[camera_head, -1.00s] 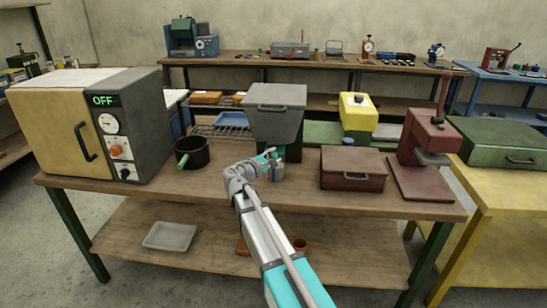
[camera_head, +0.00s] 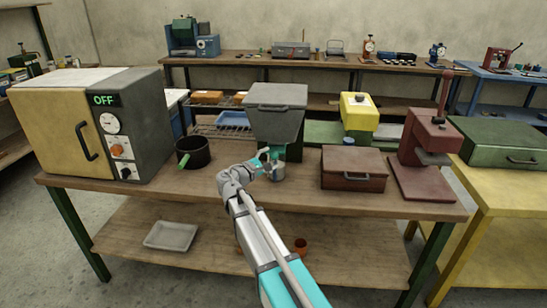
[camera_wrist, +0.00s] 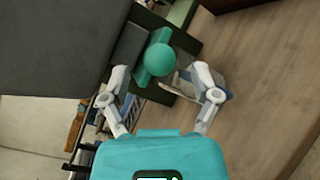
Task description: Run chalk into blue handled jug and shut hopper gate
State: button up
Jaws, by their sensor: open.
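The grey hopper (camera_head: 275,112) stands at the back of the bench with its lid down. Its teal gate knob (camera_wrist: 160,59) is a ball on a teal bar and shows in the wrist view. My gripper (camera_wrist: 160,74) is open, with a finger on either side of the knob and slightly short of it. No clear contact shows. A small grey jug (camera_head: 278,174) stands under the hopper, partly hidden by my gripper. It shows behind the right finger in the wrist view, with a bluish part. Its handle and contents cannot be made out.
A black pot with a green handle (camera_head: 193,152) stands to the left, beside an oven marked OFF (camera_head: 141,125). A closed maroon box (camera_head: 352,172) and a maroon press (camera_head: 424,150) stand to the right. The front of the bench is clear.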

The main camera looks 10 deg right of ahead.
jog(key=v, duration=0.9)
jog(key=shift+s, duration=0.1)
dwell(2.6)
jog(key=c, duration=0.4)
jog(key=shift+s+d+r+n+y+p, duration=0.15)
jog(key=shift+s+n+y+p, duration=0.15)
jog(key=shift+n, duration=0.1)
jog(key=c, duration=0.4)
jog(key=shift+s+d+r+n+t+p, duration=0.1)
jog(key=shift+s+r+n+t+p, duration=0.15)
jog(key=shift+n, duration=0.25)
jog(key=shift+c, duration=1.1)
jog(key=shift+s+d+n+y+p, duration=0.15)
jog(key=shift+s+n+y+p, duration=0.15)
jog(key=shift+n, duration=0.3)
grip_shut()
jog(key=s+r+n+t+y+p, duration=0.2)
jog(key=s+n+y+p, duration=0.3)
jog(key=n, duration=0.7)
jog(key=shift+s+r+n, duration=0.3)
jog(key=shift+s+r, duration=0.05)
jog(key=shift+s, duration=0.3)
